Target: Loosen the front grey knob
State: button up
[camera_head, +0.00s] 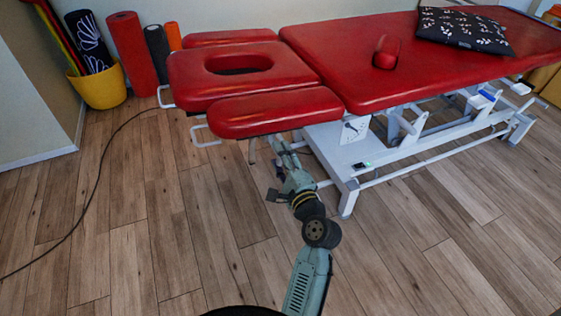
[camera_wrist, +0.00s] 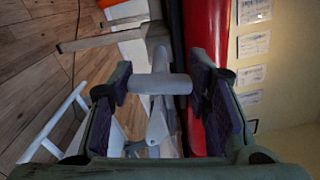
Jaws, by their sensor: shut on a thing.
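The grey knob (camera_wrist: 160,84) is a short light-grey cylinder lying crosswise in the wrist view, with a grey metal bar behind it. My gripper (camera_wrist: 162,90) has one dark-padded finger at each end of the knob and is shut on it. In the head view my gripper (camera_head: 281,147) is under the near red armrest (camera_head: 262,112) of the treatment table, beside its white frame. I cannot make out the knob there, as the gripper and armrest cover that spot.
The red table top (camera_head: 340,70) carries a small red cushion (camera_head: 386,51) and a black patterned pillow (camera_head: 464,30). The white base frame (camera_head: 348,190) stands right of my arm. A black cable (camera_head: 78,212) crosses the floor at left. A yellow bucket (camera_head: 100,91) stands by the wall.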

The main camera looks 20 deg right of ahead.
jog(key=shift+n+b, duration=0.45)
jog(key=shift+n, duration=0.35)
jog(key=o, duration=1.2)
jog(key=s, duration=0.7)
jog(key=shift+s+d, duration=0.1)
jog(key=shift+s, duration=0.15)
